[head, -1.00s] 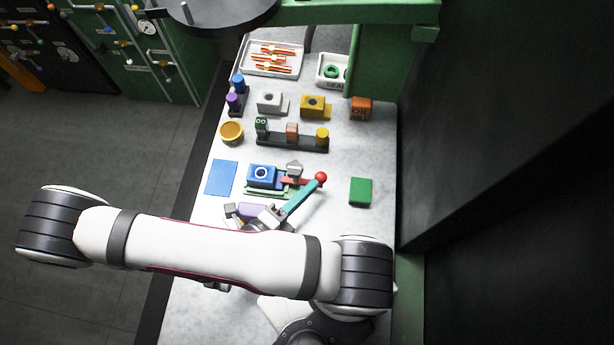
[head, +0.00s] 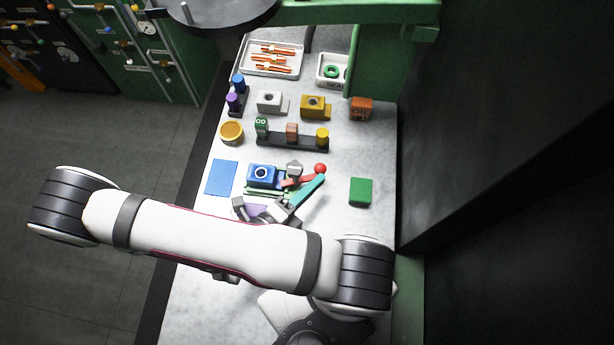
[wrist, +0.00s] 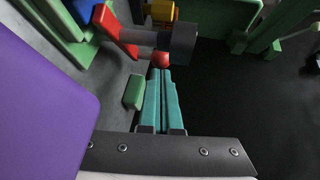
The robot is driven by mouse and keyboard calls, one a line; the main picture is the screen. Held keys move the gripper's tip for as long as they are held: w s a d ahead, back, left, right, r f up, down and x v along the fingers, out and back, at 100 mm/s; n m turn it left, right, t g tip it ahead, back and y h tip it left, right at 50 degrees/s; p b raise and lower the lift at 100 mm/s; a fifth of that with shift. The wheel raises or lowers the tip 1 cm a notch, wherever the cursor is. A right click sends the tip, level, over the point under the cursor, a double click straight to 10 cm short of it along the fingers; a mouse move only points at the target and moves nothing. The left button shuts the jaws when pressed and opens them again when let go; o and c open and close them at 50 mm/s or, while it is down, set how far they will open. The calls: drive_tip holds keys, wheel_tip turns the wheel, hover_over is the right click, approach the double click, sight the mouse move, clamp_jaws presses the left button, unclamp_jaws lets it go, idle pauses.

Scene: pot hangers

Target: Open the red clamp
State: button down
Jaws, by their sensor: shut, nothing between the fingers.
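The red clamp has a red lever (head: 298,181) with a round red knob (head: 320,168) at its right end. It stands beside a blue block (head: 262,175) on a green base. A grey metal piece (head: 294,169) is at the clamp. My gripper (head: 322,178) has teal fingers, shut together and empty. Its tips are right by the knob on the near side. In the wrist view the knob (wrist: 161,60) is just past the fingertips (wrist: 162,72) and the red lever (wrist: 114,30) is upper left. I cannot tell for certain whether tips and knob touch.
A green block (head: 361,191) stands to the right and a blue mat (head: 221,177) lies left. Farther back are a black rack (head: 292,142), a yellow fixture (head: 313,106) and an orange box (head: 361,108). The table between clamp and green block is clear.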

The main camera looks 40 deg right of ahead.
sight(317, 171)
drive_tip(key=shift+w+d, duration=0.2)
drive_tip(key=shift+d, duration=0.4)
drive_tip(key=shift+w+d, duration=0.5)
drive_tip(key=shift+d, duration=0.05)
drive_tip(key=shift+w+d+n+t+y, duration=0.2)
drive_tip(key=shift+w+n+t+y, duration=0.1)
drive_tip(key=shift+n+t, duration=0.5)
drive_tip(key=shift+w+d+t, duration=0.1)
drive_tip(key=shift+w+t, duration=0.05)
drive_tip(key=shift+t, duration=0.15)
drive_tip(key=v, duration=1.5)
drive_tip(key=shift+a, duration=0.4)
drive_tip(key=shift+r, duration=0.1)
